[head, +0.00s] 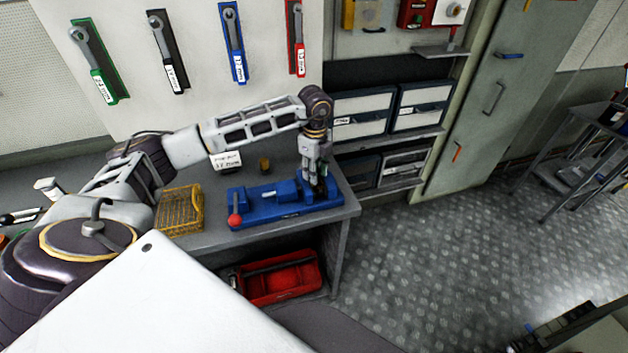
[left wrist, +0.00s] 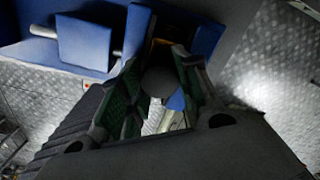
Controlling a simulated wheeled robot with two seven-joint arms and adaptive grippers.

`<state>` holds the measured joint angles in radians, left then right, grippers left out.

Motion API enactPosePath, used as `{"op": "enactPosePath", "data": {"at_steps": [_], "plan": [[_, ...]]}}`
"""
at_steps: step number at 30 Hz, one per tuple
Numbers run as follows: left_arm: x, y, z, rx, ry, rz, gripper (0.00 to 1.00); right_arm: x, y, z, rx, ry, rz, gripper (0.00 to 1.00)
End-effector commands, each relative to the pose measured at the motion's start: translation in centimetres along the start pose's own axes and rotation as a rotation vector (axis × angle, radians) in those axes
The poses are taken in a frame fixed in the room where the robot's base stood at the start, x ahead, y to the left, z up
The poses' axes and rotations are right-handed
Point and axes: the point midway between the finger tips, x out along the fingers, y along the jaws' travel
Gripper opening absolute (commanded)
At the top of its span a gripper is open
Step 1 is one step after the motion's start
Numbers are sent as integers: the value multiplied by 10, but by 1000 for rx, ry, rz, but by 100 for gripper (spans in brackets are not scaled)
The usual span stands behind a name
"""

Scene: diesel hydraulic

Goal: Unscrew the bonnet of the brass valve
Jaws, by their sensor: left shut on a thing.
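A blue vise (head: 262,214) with a red ball-ended handle (head: 235,220) stands on the grey bench, near its right end. My left gripper (head: 318,180) reaches down over the right end of the vise. In the left wrist view the left gripper (left wrist: 158,75) is shut on a dark, round part (left wrist: 158,84) between its green-lined fingers. This may be the top of the valve, but shadow and the fingers hide most of it. A small brass-coloured piece (head: 265,164) stands on the bench behind the vise. My right gripper is not in view.
A yellow wire basket (head: 180,210) is left of the vise, and a white label card (head: 226,161) stands behind. Wrenches hang on the wall board, including a blue-backed one (head: 232,45). A red tool tray (head: 280,278) is under the bench. Drawers (head: 362,112) stand at the right.

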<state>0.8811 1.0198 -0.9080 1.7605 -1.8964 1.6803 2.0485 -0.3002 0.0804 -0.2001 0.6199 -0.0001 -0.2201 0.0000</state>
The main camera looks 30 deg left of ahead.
Motion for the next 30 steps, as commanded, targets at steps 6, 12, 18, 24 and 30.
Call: {"op": "enactPosePath", "data": {"at_steps": [6,12,18,24,30], "plan": [[0,0,0,-125,0,0,13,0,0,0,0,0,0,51],[0,0,0,-242,0,-1,13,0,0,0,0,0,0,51],[0,0,0,-356,0,-1,13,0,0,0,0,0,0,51],[0,0,0,-471,0,0,13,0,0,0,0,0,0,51],[0,0,0,-587,0,0,13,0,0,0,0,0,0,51]]}}
